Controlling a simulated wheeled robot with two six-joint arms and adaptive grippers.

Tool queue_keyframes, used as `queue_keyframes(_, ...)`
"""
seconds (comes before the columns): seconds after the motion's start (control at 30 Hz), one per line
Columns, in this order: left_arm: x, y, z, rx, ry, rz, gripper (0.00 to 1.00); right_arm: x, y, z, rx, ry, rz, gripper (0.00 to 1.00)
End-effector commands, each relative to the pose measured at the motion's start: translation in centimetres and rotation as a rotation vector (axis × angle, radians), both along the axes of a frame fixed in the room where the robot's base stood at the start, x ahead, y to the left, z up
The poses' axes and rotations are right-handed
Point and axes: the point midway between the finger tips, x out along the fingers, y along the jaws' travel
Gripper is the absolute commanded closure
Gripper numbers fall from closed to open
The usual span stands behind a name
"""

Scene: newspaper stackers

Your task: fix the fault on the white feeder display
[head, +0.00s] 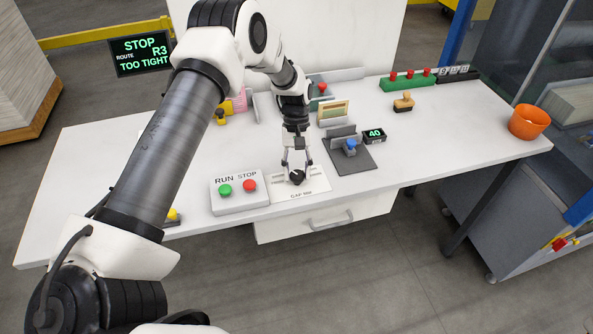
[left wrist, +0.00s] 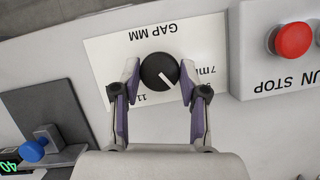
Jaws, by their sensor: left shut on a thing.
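The feeder display (head: 142,54) at the back left of the head view reads STOP, ROUTE R3, TOO TIGHT. A black round knob (head: 297,178) sits on a white plate marked GAP MM (head: 312,190) near the table's front edge. My left gripper (head: 297,165) reaches down and is shut on the knob. In the left wrist view, its fingers flank the knob (left wrist: 159,71), whose white pointer line aims down and right in the picture. My right gripper is not in view.
A box with green RUN and red STOP buttons (head: 238,204) stands just left of the plate. A grey stand with a blue knob (head: 351,147) and a small display reading 40 (head: 374,135) are right. A wooden stamp (head: 403,102) and orange bin (head: 529,121) stand farther right.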

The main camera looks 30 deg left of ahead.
Motion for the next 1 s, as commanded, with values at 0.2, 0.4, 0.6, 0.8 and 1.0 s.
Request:
queue_keyframes(0.2,-0.27,-0.15,-0.44,-0.001,0.009,-0.113,0.92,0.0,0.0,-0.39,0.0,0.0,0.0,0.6)
queue_keyframes(0.4,-0.23,-0.18,-0.4,-0.002,0.009,-0.164,0.92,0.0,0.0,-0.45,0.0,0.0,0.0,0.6)
queue_keyframes(0.6,-0.23,-0.19,-0.38,-0.002,0.008,-0.176,0.92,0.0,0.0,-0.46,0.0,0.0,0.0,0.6)
queue_keyframes(0.8,-0.23,-0.18,-0.37,-0.003,0.008,-0.174,0.92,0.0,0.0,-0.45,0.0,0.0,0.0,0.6)
queue_keyframes(1.0,-0.13,-0.16,-0.26,-0.001,0.005,-0.174,0.33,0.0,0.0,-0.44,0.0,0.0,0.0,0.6)
